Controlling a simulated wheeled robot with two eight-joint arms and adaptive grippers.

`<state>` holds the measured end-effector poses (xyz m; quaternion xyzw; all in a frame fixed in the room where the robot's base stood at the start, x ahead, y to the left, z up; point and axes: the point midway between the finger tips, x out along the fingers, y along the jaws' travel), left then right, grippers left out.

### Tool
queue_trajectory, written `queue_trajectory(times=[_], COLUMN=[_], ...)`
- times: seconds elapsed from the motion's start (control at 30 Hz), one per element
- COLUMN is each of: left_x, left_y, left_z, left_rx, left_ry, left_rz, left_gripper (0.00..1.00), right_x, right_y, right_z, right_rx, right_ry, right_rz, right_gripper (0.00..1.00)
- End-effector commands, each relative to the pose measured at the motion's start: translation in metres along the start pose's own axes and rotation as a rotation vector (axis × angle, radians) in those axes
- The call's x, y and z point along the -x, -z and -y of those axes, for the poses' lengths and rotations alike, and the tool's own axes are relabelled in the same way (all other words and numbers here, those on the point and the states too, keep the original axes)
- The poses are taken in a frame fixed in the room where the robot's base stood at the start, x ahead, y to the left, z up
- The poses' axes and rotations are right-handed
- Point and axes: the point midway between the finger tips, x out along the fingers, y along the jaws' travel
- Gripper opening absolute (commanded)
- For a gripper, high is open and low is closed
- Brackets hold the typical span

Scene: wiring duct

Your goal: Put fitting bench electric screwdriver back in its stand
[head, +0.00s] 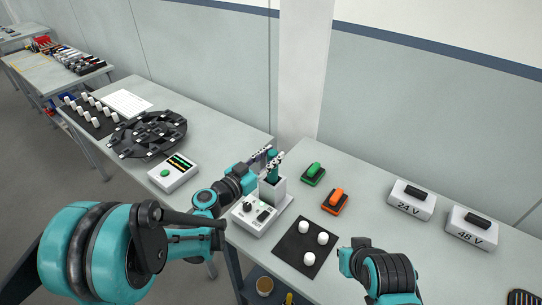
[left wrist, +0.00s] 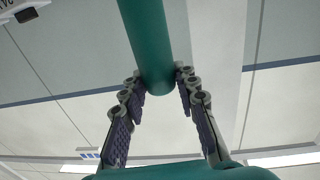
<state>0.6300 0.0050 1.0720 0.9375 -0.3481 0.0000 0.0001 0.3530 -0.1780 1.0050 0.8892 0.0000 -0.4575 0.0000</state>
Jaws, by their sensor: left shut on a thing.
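In the left wrist view, the teal screwdriver body (left wrist: 152,42) runs between the two fingers of the left gripper (left wrist: 160,82). My right arm shows at the lower right of the head view, but its fingers do not show.
A black mat (head: 303,257) with white cylinders lies nearby. Green (head: 313,173) and orange (head: 335,201) switches stand to the right, with the 24V box (head: 410,205) and 48V box (head: 471,233) beyond.

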Motion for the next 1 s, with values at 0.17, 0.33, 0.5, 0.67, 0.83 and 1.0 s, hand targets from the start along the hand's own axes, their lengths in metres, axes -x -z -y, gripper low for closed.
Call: queue_trajectory(times=[0.17,0.33,0.5,0.67,0.83,1.0], left_x=[0.0,0.0,0.003,0.023,0.061,0.095], left_y=[0.001,0.001,0.0,0.0,0.0,0.0], left_z=[0.0,0.0,0.001,0.001,0.001,0.001], left_rx=[0.0,0.0,0.0,0.0,0.0,0.0], left_ry=[0.0,0.0,0.001,0.003,0.004,0.005], left_rz=[0.0,0.0,0.0,0.0,0.0,0.0], left_gripper=[0.54,0.54,0.54,0.54,0.54,0.54], right_x=[0.0,0.0,0.0,0.0,0.0,0.0], right_y=[0.0,0.0,0.0,0.0,0.0,0.0], right_z=[0.0,0.0,0.0,0.0,0.0,0.0], right_rx=[0.0,0.0,0.0,0.0,0.0,0.0], right_ry=[0.0,0.0,0.0,0.0,0.0,0.0], right_rz=[0.0,0.0,0.0,0.0,0.0,0.0], right_gripper=[0.0,0.0,0.0,0.0,0.0,0.0])
